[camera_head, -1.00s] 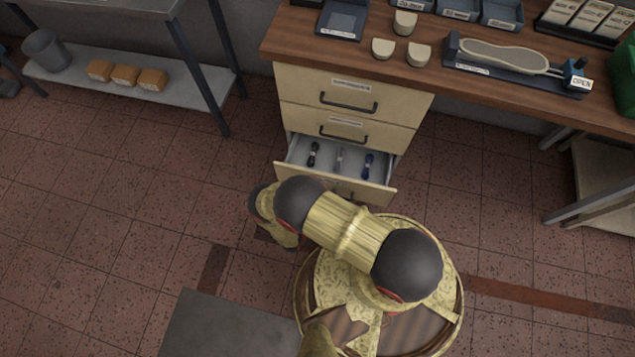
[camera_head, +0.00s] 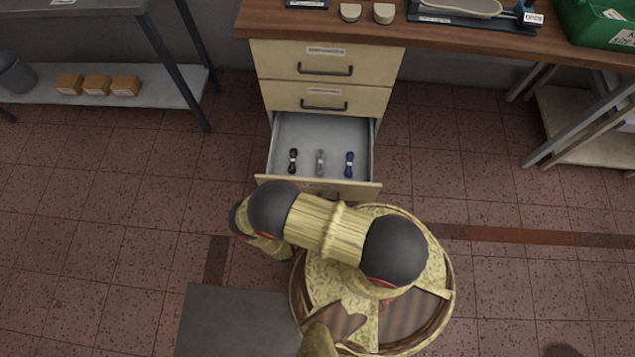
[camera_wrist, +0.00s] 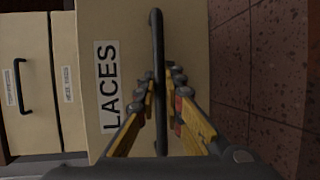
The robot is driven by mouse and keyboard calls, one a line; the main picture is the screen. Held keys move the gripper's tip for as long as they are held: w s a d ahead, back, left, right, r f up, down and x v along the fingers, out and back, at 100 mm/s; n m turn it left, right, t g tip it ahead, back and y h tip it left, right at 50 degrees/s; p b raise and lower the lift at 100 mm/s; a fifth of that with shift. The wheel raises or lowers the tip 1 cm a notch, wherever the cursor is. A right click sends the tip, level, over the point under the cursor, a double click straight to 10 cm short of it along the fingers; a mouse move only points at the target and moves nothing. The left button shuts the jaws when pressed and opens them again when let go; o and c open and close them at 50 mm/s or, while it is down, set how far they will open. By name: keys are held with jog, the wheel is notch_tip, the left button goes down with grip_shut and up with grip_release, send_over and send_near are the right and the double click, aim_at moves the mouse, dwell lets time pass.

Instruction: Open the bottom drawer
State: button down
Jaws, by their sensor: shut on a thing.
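The bottom drawer (camera_head: 270,160) is pulled well out of the cream cabinet below the wooden worktop. Inside lie a black lace bundle (camera_head: 293,161), a grey one (camera_head: 320,162) and a blue one (camera_head: 349,164). In the wrist view the drawer front (camera_wrist: 100,25) carries a label (camera_wrist: 107,85) reading LACES. My gripper (camera_wrist: 162,95) is shut on the dark bar handle (camera_wrist: 157,40), with a finger on each side of it. In the head view my arm hides the gripper and most of the handle.
Two shut drawers (camera_head: 325,62) sit above the open one. A metal table with a lower shelf (camera_head: 150,97) stands at left, holding several orange-brown blocks (camera_head: 97,84). Another metal-legged stand (camera_head: 590,120) is at right. The tiled floor around my base looks mostly clear.

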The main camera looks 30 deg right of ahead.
jog(key=c, duration=1.9)
grip_release()
jog(key=v, duration=1.2)
